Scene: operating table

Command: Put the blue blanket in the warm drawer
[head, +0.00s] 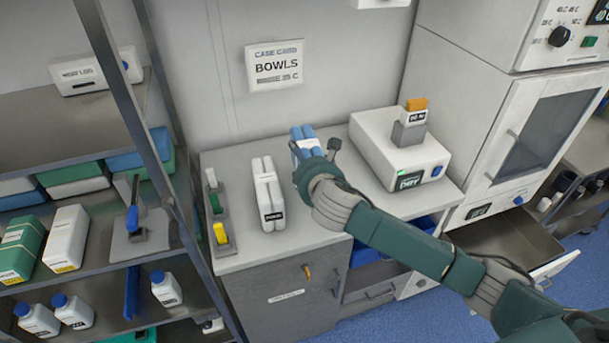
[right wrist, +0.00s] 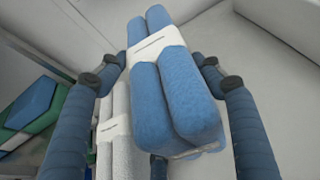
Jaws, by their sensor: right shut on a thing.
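The blue blanket (head: 303,139) is a rolled pair with a white band, over the counter in the head view, partly hidden by my right gripper (head: 318,160). In the right wrist view the blue blanket (right wrist: 178,95) sits between the fingers of my right gripper (right wrist: 162,62), which is shut on it. I cannot tell whether the blanket touches the counter. An open drawer (head: 508,243) juts out empty below the tall white cabinet with a dark window, at the right; its label is too small to read. My left gripper is not in view.
A white blanket roll (head: 268,192) stands left of the blue one on the counter (head: 300,238). A white device (head: 395,150) stands at the counter's back right. A stocked metal shelf (head: 95,192) is at the left.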

